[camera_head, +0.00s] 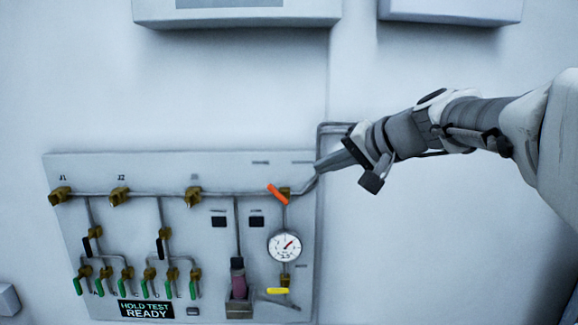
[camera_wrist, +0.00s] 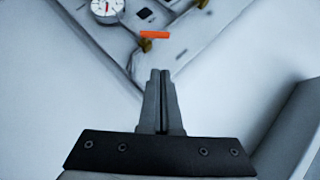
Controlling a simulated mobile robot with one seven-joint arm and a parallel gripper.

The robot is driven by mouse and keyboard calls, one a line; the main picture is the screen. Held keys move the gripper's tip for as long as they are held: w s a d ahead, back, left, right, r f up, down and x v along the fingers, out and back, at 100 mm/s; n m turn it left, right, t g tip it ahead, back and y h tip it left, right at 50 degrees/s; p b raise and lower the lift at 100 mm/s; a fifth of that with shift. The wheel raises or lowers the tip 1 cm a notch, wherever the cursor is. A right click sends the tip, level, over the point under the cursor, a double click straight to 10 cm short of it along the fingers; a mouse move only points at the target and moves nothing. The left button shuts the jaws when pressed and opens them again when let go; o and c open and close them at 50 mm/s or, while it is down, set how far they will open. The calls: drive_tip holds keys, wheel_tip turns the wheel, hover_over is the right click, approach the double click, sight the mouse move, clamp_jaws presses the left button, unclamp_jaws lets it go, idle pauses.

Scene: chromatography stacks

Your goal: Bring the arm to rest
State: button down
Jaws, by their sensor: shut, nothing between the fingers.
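My gripper (camera_head: 322,166) is at the upper right corner of the wall panel (camera_head: 140,172) in the head view, with my arm reaching in from the right. In the wrist view my gripper (camera_wrist: 160,74) has its two fingers together, with nothing between them. The orange-handled valve (camera_head: 278,194) is to the left of and below the fingertips. Its orange handle (camera_wrist: 155,35) lies beyond the fingertips in the wrist view. I cannot tell whether the fingertips touch the panel or the pipe beside it.
The panel carries a round gauge (camera_head: 285,246), a yellow handle (camera_head: 278,291), several green-handled valves (camera_head: 168,289) and a sign reading "HOLD TEST READY" (camera_head: 146,310). Grey boxes (camera_head: 238,14) hang above. The wall right of the panel, below my arm, is clear.

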drive_tip(key=s+d+f+n+g+h, duration=0.2)
drive_tip(key=s+f+h, duration=0.1)
drive_tip(key=s+f, duration=0.6)
drive_tip(key=s+d+f+n+g+h, duration=0.2)
drive_tip(key=s+f, duration=0.7)
drive_tip(key=s, duration=0.8)
drive_tip(key=shift+s+d+f+h, duration=0.3)
drive_tip(key=shift+d+h, duration=0.3)
drive_tip(key=shift+h, duration=0.6)
drive_tip(key=shift+d, duration=0.2)
